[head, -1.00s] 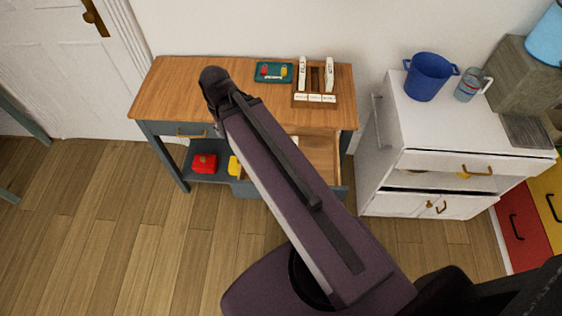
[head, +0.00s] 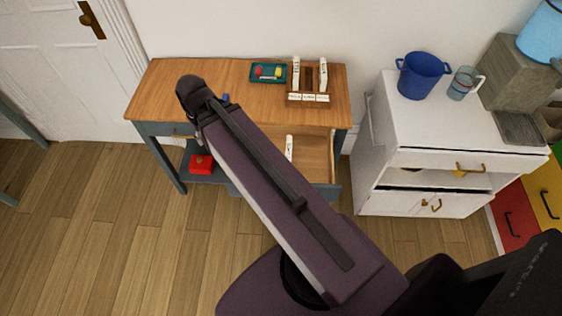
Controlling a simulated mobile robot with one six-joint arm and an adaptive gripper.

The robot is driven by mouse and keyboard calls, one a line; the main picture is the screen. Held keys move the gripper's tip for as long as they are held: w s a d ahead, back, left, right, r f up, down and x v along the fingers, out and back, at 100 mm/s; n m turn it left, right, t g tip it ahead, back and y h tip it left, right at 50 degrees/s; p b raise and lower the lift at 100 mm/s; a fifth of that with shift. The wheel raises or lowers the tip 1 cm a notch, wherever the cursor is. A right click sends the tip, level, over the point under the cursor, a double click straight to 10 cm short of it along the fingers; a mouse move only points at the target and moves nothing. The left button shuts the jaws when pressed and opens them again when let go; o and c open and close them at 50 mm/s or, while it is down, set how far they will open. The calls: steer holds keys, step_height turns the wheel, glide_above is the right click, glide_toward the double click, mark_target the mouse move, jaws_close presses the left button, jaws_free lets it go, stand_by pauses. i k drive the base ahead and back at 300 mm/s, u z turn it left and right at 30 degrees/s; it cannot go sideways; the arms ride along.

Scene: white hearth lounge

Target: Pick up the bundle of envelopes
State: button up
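I cannot pick out a bundle of envelopes for sure. A small white upright object (head: 289,147) shows in the open drawer (head: 314,150) of the wooden-topped table (head: 170,90); it is too small to name. Several white, marked pieces stand and lie in and around a brown wooden holder (head: 308,78) on the table's back right. My arm crosses the picture from lower right to upper left and covers the table's middle and part of the drawer. My gripper is not visible.
A teal tray (head: 254,79) with small coloured items lies on the table. A red box (head: 201,164) is on the shelf below. A white cabinet (head: 400,170) at right carries a blue pot (head: 421,76) and a glass mug (head: 465,82). The floor at left is clear.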

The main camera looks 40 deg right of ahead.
mark_target(289, 144)
steer(key=u, duration=0.05)
steer(key=k, duration=2)
steer(key=z, duration=1.25)
steer(key=i, duration=1)
steer(key=u, duration=0.05)
